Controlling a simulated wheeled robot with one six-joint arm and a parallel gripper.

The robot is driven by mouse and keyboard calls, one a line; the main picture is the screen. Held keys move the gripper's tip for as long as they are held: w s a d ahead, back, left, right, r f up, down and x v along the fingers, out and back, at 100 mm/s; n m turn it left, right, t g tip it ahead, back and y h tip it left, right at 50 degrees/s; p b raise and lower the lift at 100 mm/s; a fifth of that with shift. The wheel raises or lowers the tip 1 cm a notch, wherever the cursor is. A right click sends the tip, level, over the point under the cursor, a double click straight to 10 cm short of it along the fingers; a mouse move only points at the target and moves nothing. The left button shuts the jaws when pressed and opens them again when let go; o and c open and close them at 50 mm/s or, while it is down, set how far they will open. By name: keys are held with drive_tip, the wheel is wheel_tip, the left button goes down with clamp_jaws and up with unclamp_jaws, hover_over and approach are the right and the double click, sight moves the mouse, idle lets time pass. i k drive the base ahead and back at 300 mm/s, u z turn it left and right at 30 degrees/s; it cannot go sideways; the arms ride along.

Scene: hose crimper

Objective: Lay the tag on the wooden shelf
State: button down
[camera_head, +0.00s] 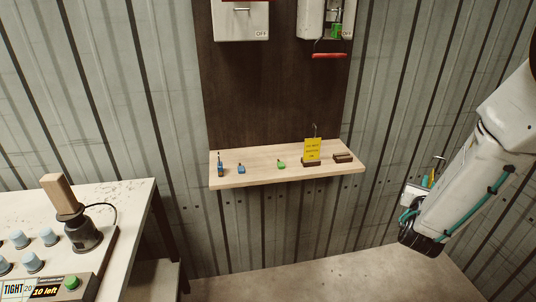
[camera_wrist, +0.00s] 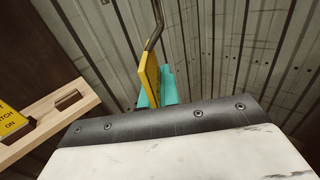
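A yellow tag (camera_wrist: 148,80) with a bent metal hook stands up at my gripper (camera_wrist: 160,95) in the wrist view. My teal fingers appear shut on its lower part. In the head view the tag (camera_head: 432,178) shows small at the end of my arm, right of the shelf and apart from it. The wooden shelf (camera_head: 235,179) is on the wall panel; its end also shows at the left of the wrist view (camera_wrist: 40,122). Another yellow tag (camera_head: 312,149) with dark lettering stands upright in a dark base on the shelf; part of it shows in the wrist view (camera_wrist: 10,120).
The shelf also holds blue pieces (camera_head: 241,169), a green piece (camera_head: 281,164) and a brown slotted block (camera_head: 343,157). A switch box (camera_head: 240,22) and a red handle (camera_head: 329,56) are above. A workbench (camera_head: 130,205) stands at left. Bare shelf lies between the small items.

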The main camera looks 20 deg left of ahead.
sight(274, 152)
drive_tip(key=u, duration=0.4)
drive_tip(key=i, duration=0.55)
drive_tip(key=u, duration=0.45)
